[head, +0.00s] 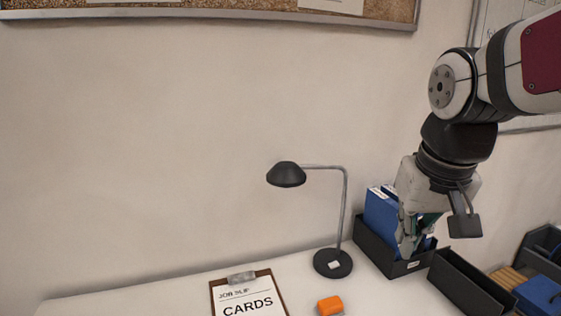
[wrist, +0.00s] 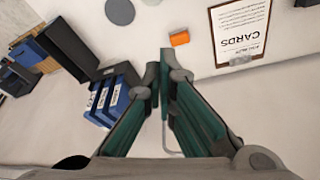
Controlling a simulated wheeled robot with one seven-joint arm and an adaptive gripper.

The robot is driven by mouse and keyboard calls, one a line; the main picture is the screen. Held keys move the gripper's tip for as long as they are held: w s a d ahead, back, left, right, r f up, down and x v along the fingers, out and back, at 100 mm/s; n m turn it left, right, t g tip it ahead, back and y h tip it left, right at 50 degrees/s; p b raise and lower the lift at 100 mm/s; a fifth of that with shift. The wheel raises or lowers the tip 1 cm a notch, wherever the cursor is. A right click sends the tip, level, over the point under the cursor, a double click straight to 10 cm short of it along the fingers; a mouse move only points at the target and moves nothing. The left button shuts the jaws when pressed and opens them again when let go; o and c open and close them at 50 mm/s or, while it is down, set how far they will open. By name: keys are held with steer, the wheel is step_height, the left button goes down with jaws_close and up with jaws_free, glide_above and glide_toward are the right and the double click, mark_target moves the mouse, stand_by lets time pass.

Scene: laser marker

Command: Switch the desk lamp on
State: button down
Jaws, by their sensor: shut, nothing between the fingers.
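A black desk lamp (head: 286,175) stands on the white table against the wall, with a thin grey bent stem and a round dark base. A small white switch (head: 334,265) sits on top of the base. No glow shows at the shade. My gripper (head: 406,246) is shut and empty, pointing down in front of the blue binders, right of the lamp and apart from it. In the wrist view my gripper's fingers (wrist: 160,78) are together. A thin grey rod, seemingly the lamp stem (wrist: 164,135), shows between them; the switch cannot be made out there.
Blue binders (head: 380,216) stand in a black holder right of the lamp. An empty black bin (head: 466,281) is farther right. A clipboard marked CARDS (head: 248,302) and an orange block (head: 329,305) lie in front. Grey discs (wrist: 120,12) show at the wrist view's top.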

steer(key=s+f+p, duration=0.1)
steer(key=s+p, duration=0.1)
steer(key=s, duration=1.3)
steer(key=shift+s+n+t, duration=0.3)
steer(key=shift+s+t, duration=0.05)
steer(key=shift+t, duration=0.05)
steer(key=shift+w+f, duration=0.1)
